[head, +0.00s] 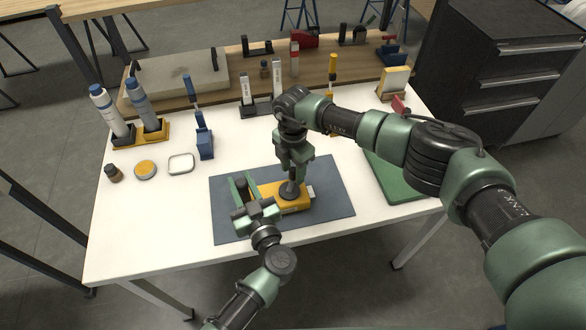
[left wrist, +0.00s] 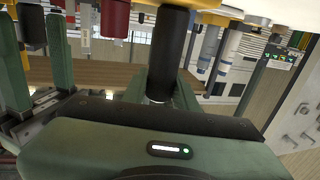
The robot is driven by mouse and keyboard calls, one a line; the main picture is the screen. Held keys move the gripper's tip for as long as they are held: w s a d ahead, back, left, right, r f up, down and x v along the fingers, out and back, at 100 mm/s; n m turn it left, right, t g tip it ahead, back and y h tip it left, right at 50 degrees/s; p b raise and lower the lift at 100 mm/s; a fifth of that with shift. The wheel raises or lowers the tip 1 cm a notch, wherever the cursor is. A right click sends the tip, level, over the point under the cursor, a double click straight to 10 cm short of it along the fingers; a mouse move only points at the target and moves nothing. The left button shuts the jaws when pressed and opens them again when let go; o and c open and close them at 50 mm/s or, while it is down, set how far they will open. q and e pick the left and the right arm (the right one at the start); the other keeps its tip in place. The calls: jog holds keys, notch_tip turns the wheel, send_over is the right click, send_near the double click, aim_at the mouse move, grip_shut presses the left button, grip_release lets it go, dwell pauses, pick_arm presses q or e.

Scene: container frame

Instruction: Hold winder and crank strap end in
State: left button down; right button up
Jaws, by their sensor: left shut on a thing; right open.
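The yellow winder (head: 270,190) lies on the dark blue-grey mat (head: 335,180), with a dark round part (head: 289,191) on top. My left gripper (head: 245,188) is at the winder's left side and is shut on it, though its exact hold is partly hidden. The left wrist view shows a dark upright cylinder (left wrist: 172,50) in front of my left gripper's body; I cannot tell which part it is. My right gripper (head: 294,168) is open, pointing down above the dark round part; I cannot tell if it touches. A small pale piece (head: 311,191) shows at the winder's right end; I cannot tell if it is the strap.
A green mat (head: 385,180) lies to the right, partly under my right arm. A shallow tin (head: 181,163), a yellow-topped round tin (head: 145,170) and a small jar (head: 113,173) stand left. Blue-capped bottles (head: 108,108) and several tools line the back. The left front table is bare.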

aim_at(293, 169)
notch_tip(293, 169, up, 12)
dwell(0.4)
pick_arm(q)
jog(key=c, duration=1)
grip_release()
